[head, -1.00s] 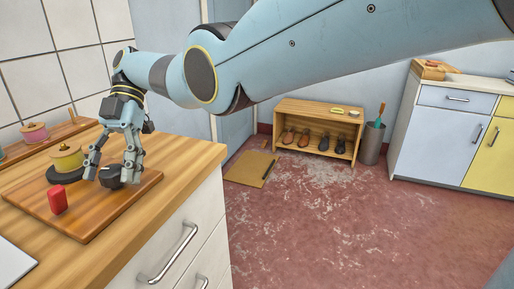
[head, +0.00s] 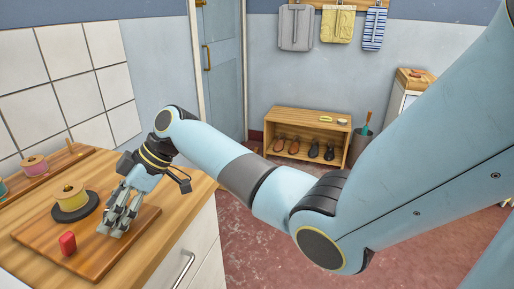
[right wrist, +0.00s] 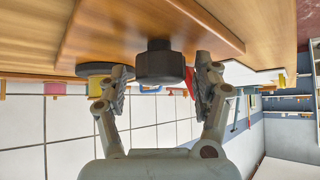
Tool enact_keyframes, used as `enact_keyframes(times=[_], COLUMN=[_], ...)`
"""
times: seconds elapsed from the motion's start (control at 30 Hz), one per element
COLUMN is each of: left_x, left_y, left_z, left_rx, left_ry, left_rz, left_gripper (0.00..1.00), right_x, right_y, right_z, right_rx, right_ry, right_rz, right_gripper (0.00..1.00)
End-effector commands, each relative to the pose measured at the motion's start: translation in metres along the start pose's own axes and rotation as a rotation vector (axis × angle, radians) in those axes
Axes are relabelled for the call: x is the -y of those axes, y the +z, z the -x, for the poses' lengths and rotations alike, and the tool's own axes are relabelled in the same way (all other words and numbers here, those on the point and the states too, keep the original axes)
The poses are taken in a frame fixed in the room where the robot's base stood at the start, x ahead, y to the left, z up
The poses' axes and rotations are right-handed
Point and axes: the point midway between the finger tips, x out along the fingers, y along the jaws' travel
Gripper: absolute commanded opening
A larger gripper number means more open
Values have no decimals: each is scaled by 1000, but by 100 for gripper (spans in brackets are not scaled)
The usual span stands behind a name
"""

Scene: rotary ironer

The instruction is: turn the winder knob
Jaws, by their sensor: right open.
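The winder knob (right wrist: 160,65) is a dark faceted knob on the wooden board (head: 137,229). In the right wrist view it sits between the two fingers of my right gripper (right wrist: 161,78), with a gap on each side. In the head view the right gripper (head: 117,218) reaches down over the board, and its fingers hide the knob. The right gripper is open. A yellow spool (head: 70,193) stands on a black disc (head: 76,211) beside the knob. My left gripper is not in view.
A red block (head: 67,243) lies on the board, near the gripper. A pink spool (head: 34,166) stands on a rack at the wall. The wooden counter (head: 185,205) is bare to the right of the board. A shoe shelf (head: 300,122) stands farther off.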

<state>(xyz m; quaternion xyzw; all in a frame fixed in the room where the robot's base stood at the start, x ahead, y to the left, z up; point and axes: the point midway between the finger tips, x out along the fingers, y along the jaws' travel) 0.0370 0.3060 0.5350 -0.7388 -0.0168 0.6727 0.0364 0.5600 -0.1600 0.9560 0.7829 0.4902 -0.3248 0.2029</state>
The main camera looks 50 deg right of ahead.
Motion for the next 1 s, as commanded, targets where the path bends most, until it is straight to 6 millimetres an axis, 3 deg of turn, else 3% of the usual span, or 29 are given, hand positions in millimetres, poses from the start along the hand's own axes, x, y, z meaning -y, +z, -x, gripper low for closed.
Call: enact_keyframes(times=[0.03, 0.23, 0.33, 0.8, 1.0], left_x=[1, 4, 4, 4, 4], left_y=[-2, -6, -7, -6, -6], left_z=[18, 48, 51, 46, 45], left_rx=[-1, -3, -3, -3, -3], left_ry=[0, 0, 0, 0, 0], left_rz=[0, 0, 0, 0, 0], left_gripper=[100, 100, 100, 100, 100], right_x=[4, 4, 3, 41, 72], right_y=[-6, -5, -4, -8, 24], right_z=[5, 3, 1, 99, 101], right_rx=[-1, -2, -5, 0, 78], right_ry=[47, 307, 421, 414, 423], right_rz=[-52, -310, -422, -406, -476], right_gripper=[67, 67, 67, 67, 67])
